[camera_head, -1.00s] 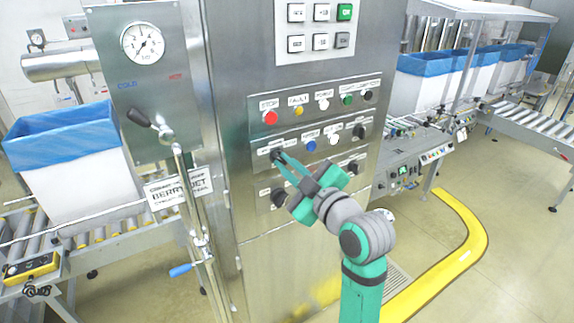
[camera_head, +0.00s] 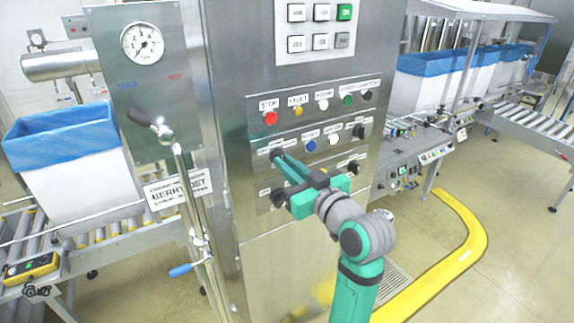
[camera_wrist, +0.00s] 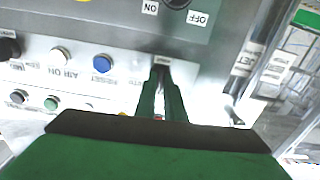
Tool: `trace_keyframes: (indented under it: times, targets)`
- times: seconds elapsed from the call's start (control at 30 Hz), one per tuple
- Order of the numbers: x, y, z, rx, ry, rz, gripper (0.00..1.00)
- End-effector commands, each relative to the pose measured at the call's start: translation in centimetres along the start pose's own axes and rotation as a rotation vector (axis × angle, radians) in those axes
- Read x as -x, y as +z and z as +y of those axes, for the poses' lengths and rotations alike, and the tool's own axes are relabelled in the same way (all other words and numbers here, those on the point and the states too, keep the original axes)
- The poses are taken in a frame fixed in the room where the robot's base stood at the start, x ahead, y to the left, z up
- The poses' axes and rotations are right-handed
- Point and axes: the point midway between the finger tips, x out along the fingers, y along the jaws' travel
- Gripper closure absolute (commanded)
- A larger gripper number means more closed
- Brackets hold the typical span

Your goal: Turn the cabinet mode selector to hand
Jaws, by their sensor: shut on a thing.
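My green gripper (camera_head: 283,160) reaches to the left end of the middle control row on the steel cabinet (camera_head: 290,250). Its fingers are shut on a small selector knob there, which the fingertips mostly hide. In the wrist view the two fingers (camera_wrist: 162,75) close together against the panel under a small label. I take this knob to be the mode selector; its label is too small to read and its pointer direction is hidden. A blue button (camera_head: 311,146) and a white button (camera_head: 333,139) sit to its right in the same row.
Above are a red stop button (camera_head: 270,118), and yellow, white, green and black controls. Dark knobs, including one at right (camera_head: 353,167), sit in the row below, close to my gripper. A lever pipe (camera_head: 187,190) stands to the left.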

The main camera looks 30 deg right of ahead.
Motion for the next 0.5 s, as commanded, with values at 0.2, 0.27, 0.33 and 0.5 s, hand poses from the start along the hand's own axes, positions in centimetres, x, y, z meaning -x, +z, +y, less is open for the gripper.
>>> trace_keyframes:
  times: [0.2,0.27,0.33,0.5]
  targets:
    - [0.04,0.01,0.06,-0.043,0.001,0.000,1.00]
    - [0.04,0.01,0.08,-0.048,0.002,0.000,1.00]
    - [0.05,0.01,0.09,-0.050,0.002,0.000,1.00]
    - [0.05,0.01,0.10,-0.050,0.002,0.000,1.00]
